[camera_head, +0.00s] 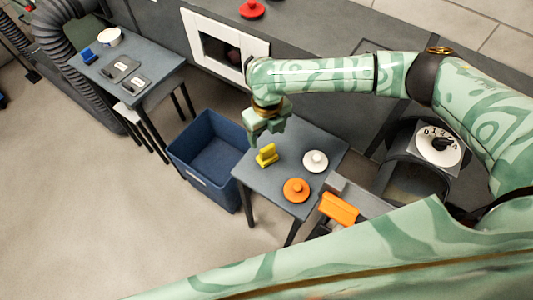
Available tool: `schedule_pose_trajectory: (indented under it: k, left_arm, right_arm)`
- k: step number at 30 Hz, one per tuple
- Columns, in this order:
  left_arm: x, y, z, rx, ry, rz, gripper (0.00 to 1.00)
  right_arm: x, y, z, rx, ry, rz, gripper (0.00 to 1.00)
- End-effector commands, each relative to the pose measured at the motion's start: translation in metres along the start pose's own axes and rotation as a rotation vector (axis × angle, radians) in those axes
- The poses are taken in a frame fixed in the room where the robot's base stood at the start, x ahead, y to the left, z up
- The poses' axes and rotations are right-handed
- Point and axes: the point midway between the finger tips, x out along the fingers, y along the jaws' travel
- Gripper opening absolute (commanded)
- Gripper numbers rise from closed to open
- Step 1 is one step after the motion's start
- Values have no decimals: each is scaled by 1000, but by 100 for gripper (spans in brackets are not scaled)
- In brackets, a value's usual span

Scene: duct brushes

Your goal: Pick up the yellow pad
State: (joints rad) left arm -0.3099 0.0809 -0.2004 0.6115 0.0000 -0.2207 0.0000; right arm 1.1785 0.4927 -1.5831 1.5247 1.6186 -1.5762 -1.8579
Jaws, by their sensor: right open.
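The yellow pad (266,156) sits on the small dark grey table (258,185) at the middle of the view. It has a flat base with an upright grip part. My right gripper (264,135) is above and just behind the pad, pointing down, with its arm coming in from the right. It is open, with nothing seen between its fingers. Whether the fingertips touch the pad cannot be told. My left gripper is not in view.
An orange round pad (296,190) and a white round pad (315,161) share the table. A blue bin (211,155) stands close on the left. A second table (155,68) holds a blue piece (88,56) and white bowl (108,37). A red knobbed disc (252,9) lies behind.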

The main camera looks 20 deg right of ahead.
Motion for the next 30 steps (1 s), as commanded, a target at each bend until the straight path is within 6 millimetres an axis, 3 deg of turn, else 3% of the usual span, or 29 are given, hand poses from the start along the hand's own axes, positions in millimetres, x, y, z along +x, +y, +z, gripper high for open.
schedule_pose_trajectory:
  k: [1,3,11,18,26,30]
  left_arm:
    - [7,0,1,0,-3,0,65]
    - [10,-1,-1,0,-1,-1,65]
    - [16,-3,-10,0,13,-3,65]
    - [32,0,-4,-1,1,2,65]
    - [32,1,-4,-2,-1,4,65]
    - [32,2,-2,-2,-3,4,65]
  right_arm:
    - [15,0,0,0,4,0,69]
    - [25,0,0,0,2,0,69]
    - [42,0,-1,0,0,0,69]
    - [81,3,-4,1,2,1,69]
    - [85,3,-4,0,-2,0,69]
    - [84,3,-4,0,-2,0,33]
